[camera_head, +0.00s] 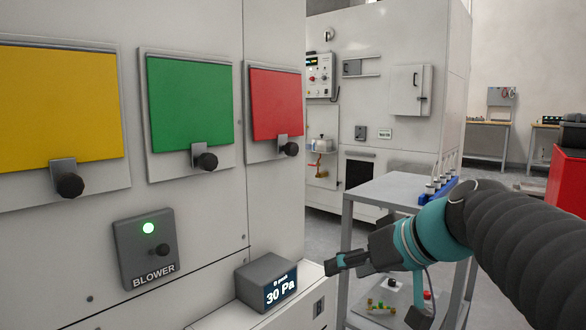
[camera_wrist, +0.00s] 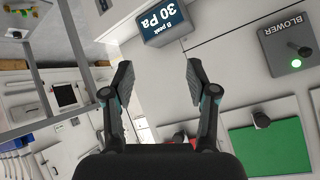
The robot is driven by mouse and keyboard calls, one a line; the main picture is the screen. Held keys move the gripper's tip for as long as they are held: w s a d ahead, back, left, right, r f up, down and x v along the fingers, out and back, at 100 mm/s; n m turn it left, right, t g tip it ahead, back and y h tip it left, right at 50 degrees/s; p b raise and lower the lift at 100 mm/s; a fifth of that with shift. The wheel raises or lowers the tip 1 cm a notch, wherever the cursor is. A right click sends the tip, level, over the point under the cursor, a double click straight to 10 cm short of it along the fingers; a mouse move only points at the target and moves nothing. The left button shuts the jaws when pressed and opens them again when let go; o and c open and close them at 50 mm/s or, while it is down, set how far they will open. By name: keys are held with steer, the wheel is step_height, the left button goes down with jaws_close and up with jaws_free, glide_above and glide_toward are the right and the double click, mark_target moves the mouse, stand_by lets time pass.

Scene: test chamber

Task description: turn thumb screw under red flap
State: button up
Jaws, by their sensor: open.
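The red flap (camera_head: 276,104) is a flat square panel at the right of a row of three flaps on the white cabinet wall. A black thumb screw (camera_head: 290,148) sits on a grey bracket at its lower edge. In the wrist view, turned upside down, a dark knob (camera_wrist: 180,137) shows beside my right-hand finger, with the red flap mostly hidden. My gripper (camera_head: 340,263) is below and right of the red flap, apart from it, near the pressure display. In the wrist view my gripper (camera_wrist: 160,80) is open, with nothing between its fingers.
Green (camera_head: 190,104) and yellow (camera_head: 60,105) flaps with similar knobs are to the left. Below are a BLOWER switch box (camera_head: 146,250) with a lit green lamp and a display box (camera_head: 267,282) reading 30 Pa. A grey trolley (camera_head: 385,190) stands behind my arm.

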steer(key=w+r+n+t+y+b, duration=0.2)
steer(key=w+r+y, duration=0.1)
steer(key=w+r, duration=0.35)
steer(key=n+t+y+b, duration=0.2)
steer(key=n+y, duration=0.1)
steer(key=y, duration=0.1)
glide_toward(295, 150)
steer(key=p+x, duration=0.2)
steer(key=x, duration=0.8)
steer(key=shift+a, duration=0.15)
jaws_close()
